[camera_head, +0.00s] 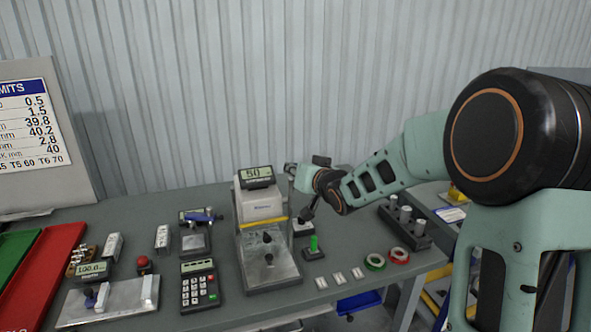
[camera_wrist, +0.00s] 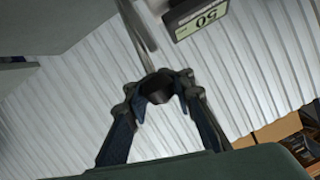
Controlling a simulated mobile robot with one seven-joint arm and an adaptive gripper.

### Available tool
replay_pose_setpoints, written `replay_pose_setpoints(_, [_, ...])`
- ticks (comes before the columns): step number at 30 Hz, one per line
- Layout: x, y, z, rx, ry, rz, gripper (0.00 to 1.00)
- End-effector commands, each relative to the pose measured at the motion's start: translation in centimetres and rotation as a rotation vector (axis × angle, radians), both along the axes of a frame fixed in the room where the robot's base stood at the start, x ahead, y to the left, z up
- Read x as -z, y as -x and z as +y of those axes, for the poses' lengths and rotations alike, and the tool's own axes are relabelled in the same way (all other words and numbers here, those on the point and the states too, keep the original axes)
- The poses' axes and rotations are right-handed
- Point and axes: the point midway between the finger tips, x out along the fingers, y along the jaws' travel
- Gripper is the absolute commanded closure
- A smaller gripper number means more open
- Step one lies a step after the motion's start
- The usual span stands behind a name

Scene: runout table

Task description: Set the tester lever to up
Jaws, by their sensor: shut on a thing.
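The tester (camera_head: 262,212) is a pale upright machine with a yellow stripe, a grey base and a display on top (camera_head: 256,177) reading 50. The display also shows at the top of the wrist view (camera_wrist: 196,17). Its lever is a thin metal rod (camera_wrist: 138,32) ending in a dark knob (camera_wrist: 158,86). My gripper (camera_wrist: 160,90) is shut on that knob, with a finger on each side. In the head view the rod (camera_head: 291,187) looks roughly upright at the tester's right side. The grip itself is too small there to make out.
Green and red rings (camera_head: 398,256) and a dark block with posts (camera_head: 405,222) lie further right. A keypad (camera_head: 199,284) and small fixtures stand left. A corrugated wall is behind.

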Motion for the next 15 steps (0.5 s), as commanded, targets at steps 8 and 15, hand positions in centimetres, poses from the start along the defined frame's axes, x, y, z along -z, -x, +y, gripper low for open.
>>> replay_pose_setpoints(8, [-0.69,-0.13,0.03,0.0,-0.002,-0.014,0.6])
replay_pose_setpoints(15, [-0.37,-0.07,0.01,0.0,-0.001,-0.007,0.59])
